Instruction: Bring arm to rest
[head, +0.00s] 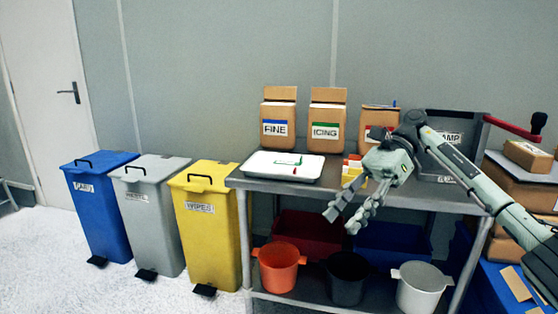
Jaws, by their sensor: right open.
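My right arm reaches in from the right edge. Its gripper (346,216) hangs open and empty in front of the steel table (400,199), with the fingers pointing down and to the left. It is over the table's front edge in the picture and touches nothing that I can see. The gripper and arm hide part of the table top, a box behind and part of the grey machine (475,125) with a red crank handle (510,127). My left gripper is not in view.
A white tray (250,170), FINE bag (278,128) and ICING bag (327,128) stand on the table. Orange (277,275), dark (346,285) and white (417,290) buckets are below. Blue (98,210), grey (150,220) and yellow (210,245) bins stand left; cartons (525,185) stand right.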

